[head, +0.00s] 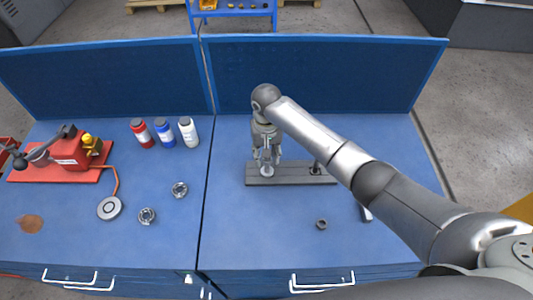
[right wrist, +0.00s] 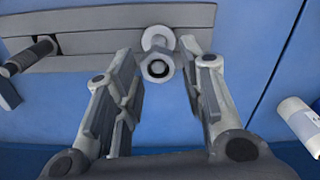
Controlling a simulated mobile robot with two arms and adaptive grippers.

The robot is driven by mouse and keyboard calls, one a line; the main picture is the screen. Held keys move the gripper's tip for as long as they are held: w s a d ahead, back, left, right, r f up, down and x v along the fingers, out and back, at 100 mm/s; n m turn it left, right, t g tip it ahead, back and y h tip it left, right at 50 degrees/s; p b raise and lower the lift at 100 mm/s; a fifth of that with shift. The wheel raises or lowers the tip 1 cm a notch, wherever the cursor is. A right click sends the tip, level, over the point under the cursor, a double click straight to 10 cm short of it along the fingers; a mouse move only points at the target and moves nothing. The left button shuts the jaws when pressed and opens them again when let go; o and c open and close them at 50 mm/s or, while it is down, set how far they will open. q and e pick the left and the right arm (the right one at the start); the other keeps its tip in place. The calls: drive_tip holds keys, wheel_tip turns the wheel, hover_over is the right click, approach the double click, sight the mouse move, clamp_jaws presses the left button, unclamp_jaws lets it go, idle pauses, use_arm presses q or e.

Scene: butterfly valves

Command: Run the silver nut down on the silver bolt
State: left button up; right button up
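The silver bolt (right wrist: 157,38) stands on a grey bar plate (head: 291,180), toward its left end in the head view. The silver hex nut (right wrist: 158,69) is around the bolt's free end in the right wrist view, with the bolt tip showing in its hole. How far it is threaded I cannot tell. My right gripper (head: 267,158) is above the bolt, pointing down. In the right wrist view its fingers (right wrist: 158,52) are spread on either side of the nut, with gaps visible. My left gripper is out of view.
A dark bolt (head: 316,168) stands at the plate's right end, and a dark nut (head: 321,224) lies in front. Bottles (head: 163,132), a red device (head: 75,152) and metal parts (head: 147,216) are on the left. A blue back panel (head: 330,75) edges the table.

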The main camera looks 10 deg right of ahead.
drive_tip(key=n, duration=0.5)
drive_tip(key=shift+s+n, duration=0.1)
drive_tip(key=shift+n, duration=0.2)
drive_tip(key=n, duration=1.1)
drive_tip(key=shift+s+n, duration=0.1)
drive_tip(key=shift+n, duration=0.3)
drive_tip(key=n, duration=0.6)
drive_tip(key=shift+s+n, duration=0.1)
drive_tip(key=shift+n, duration=0.2)
